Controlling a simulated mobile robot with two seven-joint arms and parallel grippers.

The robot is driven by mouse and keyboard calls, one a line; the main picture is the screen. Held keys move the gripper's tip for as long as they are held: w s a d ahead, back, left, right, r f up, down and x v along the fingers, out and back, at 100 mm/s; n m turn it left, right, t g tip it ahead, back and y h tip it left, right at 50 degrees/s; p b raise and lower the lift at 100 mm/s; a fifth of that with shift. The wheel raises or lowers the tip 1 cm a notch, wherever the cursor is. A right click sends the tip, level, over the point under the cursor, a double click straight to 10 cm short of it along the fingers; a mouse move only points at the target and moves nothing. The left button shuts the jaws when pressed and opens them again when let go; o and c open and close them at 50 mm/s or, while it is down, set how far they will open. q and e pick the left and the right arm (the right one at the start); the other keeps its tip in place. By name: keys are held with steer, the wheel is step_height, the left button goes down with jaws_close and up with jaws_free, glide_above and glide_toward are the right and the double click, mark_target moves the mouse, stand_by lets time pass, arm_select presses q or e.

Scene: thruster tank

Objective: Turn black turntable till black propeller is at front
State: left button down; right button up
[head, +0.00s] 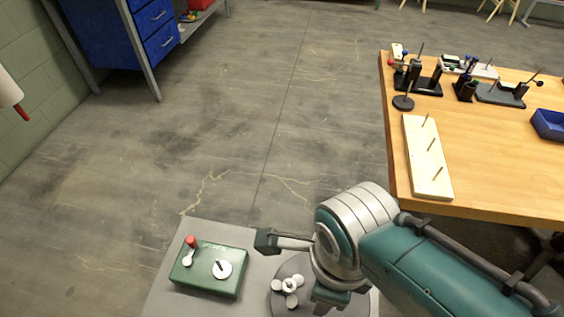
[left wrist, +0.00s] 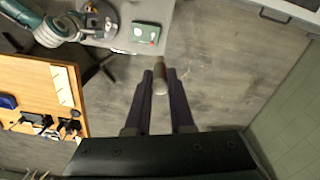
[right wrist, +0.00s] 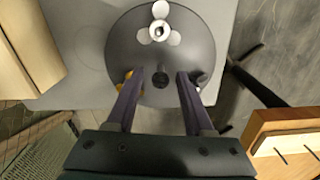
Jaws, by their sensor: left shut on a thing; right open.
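The black turntable (right wrist: 135,50) is a dark round disc on a grey top; in the head view (head: 279,299) my right arm partly covers it. A white propeller (right wrist: 160,22) lies on it, away from the fingers. A brass-coloured piece (right wrist: 125,76) shows beside the left finger. A dark piece (right wrist: 201,78), apparently the black propeller, is partly hidden by the right finger. My right gripper (right wrist: 160,78) is open, with a dark round knob of the turntable between its fingertips. My left gripper (left wrist: 160,78) is shut on a pale-ended cylinder (left wrist: 160,86) above the floor.
A green control box (head: 208,270) with a red lever and a white dial stands left of the turntable. A wooden table (head: 480,190) with parts stands at the right. A blue drawer cabinet (head: 155,25) is at the back left. The floor between is clear.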

arm_select(q)
steer(key=shift+r+p, duration=3.8)
steer(key=shift+r, duration=0.4)
arm_select(e)
steer(key=shift+r, duration=4.1)
